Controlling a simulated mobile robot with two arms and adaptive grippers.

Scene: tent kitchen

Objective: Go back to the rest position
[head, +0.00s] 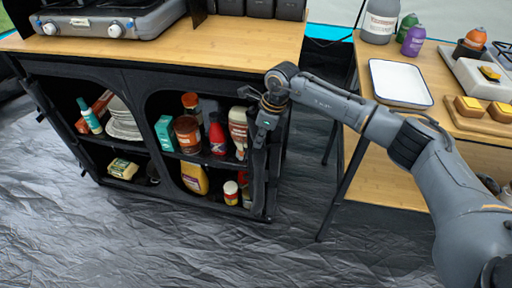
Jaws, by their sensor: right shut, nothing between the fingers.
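My right arm comes in from the right and reaches to the right front edge of the black cabinet (140,75). My right gripper (258,140) points down beside the open right shelf compartment. It is shut and holds nothing that I can see. The fingers look close to the cabinet's right front post; I cannot tell whether they touch it. My left gripper is not in view.
The cabinet shelves hold jars, bottles, plates (122,120) and a yellow mustard bottle (194,178). A stove (105,18) stands on top. A wooden table (360,160) with a white tray (400,82) is at right. The dark floor in front is clear.

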